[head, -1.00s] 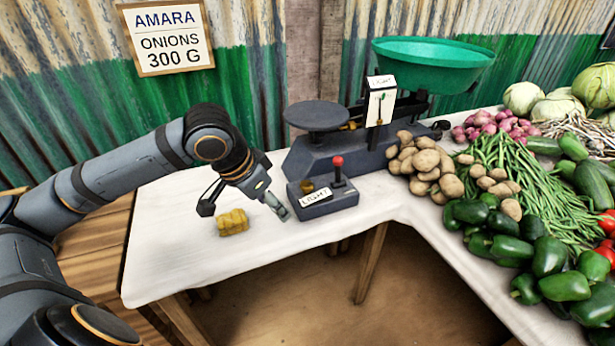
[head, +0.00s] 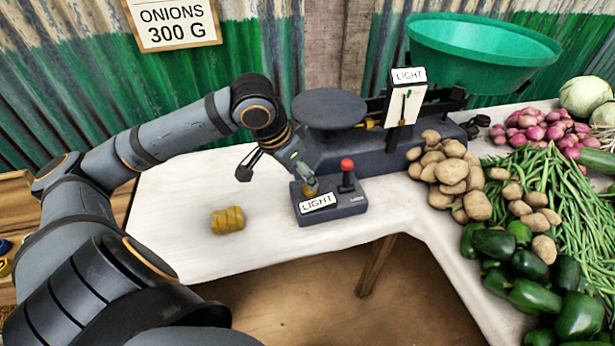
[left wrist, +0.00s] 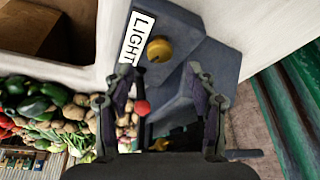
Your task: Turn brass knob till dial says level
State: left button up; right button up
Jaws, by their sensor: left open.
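The brass knob (head: 309,188) sits on top of the dark control box (head: 345,209) and is partly hidden by my left gripper in the head view. It shows clearly as a round brass cap in the left wrist view (left wrist: 159,49). The box's front label reads LIGHT. My left gripper (head: 306,180) is open, its fingers pointing down at the knob. In the left wrist view the knob lies just beyond and between the fingertips; I cannot tell whether they touch it. My right gripper is out of view.
A lever with a red ball (head: 347,165) stands close beside the knob. The scale has a flat dark plate (head: 330,109) and a green bowl (head: 482,50). Potatoes (head: 448,172) pile up at right.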

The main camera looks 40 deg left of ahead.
aim_at(306, 189)
pick_arm(q)
jog(key=b+x, duration=0.1)
jog(key=x, duration=0.3)
jog(key=shift+w+d+f, duration=0.1)
jog(key=shift+w+f, duration=0.1)
jog(key=shift+f, duration=0.5)
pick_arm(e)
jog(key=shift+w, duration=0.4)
pick_arm(q)
jog(key=c, duration=1.1)
jog(key=shift+r, duration=0.1)
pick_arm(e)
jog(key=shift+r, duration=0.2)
